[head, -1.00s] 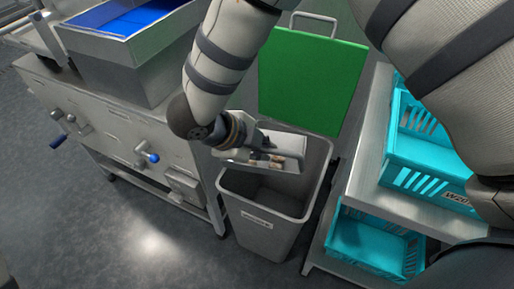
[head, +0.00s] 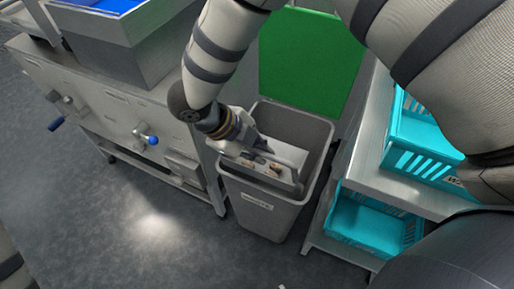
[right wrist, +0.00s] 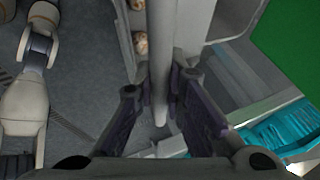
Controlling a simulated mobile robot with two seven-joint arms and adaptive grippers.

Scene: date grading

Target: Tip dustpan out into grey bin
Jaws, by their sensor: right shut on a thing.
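My right gripper (head: 250,145) is shut on the handle of the metal dustpan (head: 285,178). In the right wrist view, the two fingers (right wrist: 158,100) close around the handle. The dustpan is over the open top of the grey bin (head: 262,222), tilted, and several small brown pieces (head: 272,166) lie in it. Some of these pieces also show in the right wrist view (right wrist: 140,42). The bin stands upright on the floor with a white label on its front wall. Part of its inside is hidden by the dustpan.
A steel machine (head: 120,110) with blue-knobbed levers stands left of the bin. On the right, a steel rack (head: 365,185) holds turquoise crates (head: 372,232). A green panel (head: 310,60) stands behind the bin. The floor in front is clear.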

